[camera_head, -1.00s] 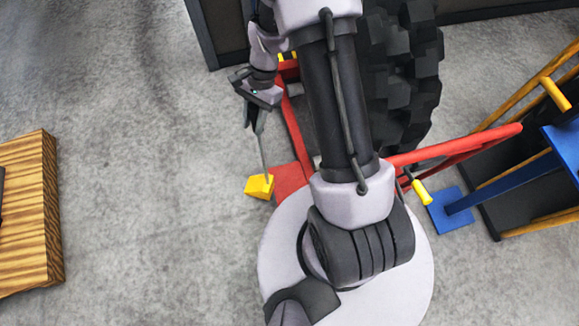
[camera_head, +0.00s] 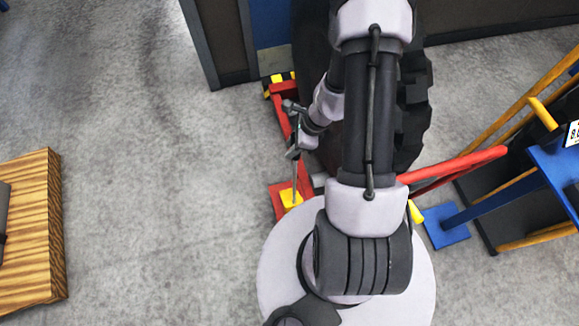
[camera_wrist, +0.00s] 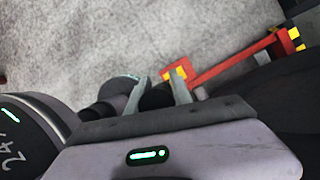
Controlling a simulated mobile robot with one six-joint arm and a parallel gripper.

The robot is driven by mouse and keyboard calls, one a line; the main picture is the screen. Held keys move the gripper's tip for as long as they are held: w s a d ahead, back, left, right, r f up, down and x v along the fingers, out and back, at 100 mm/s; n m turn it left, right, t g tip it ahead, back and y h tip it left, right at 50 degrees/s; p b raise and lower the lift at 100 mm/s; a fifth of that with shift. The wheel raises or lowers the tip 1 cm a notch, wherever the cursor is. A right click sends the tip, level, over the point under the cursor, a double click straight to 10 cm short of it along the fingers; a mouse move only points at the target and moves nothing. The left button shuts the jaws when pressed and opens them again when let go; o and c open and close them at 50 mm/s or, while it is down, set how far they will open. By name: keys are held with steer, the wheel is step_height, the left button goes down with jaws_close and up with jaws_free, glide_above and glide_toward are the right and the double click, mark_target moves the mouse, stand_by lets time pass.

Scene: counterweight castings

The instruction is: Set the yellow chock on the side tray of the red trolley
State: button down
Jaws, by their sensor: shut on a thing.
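The yellow chock (camera_head: 287,198) is at the tip of my gripper (camera_head: 295,190), which is shut on it. In the head view the chock appears over the small red side tray (camera_head: 277,204) at the near left corner of the red trolley (camera_head: 281,120). I cannot tell whether it touches the tray or hangs just above it. In the wrist view the yellow chock (camera_wrist: 169,75) shows beyond my fingers (camera_wrist: 158,86), with red around it. My arm hides much of the trolley.
A large black treaded tyre (camera_head: 412,110) stands on the trolley. The trolley's red handle (camera_head: 455,166) reaches right, near a blue and yellow frame (camera_head: 500,188). A wooden pallet or crate (camera_head: 35,225) lies at the left. The grey floor between is clear.

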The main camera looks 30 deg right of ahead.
step_height(320, 180, down, 8)
steer(key=b, duration=0.3)
steer(key=shift+f, duration=0.15)
steer(key=shift+w+f, duration=0.1)
steer(key=c, duration=1.1)
jaws_free()
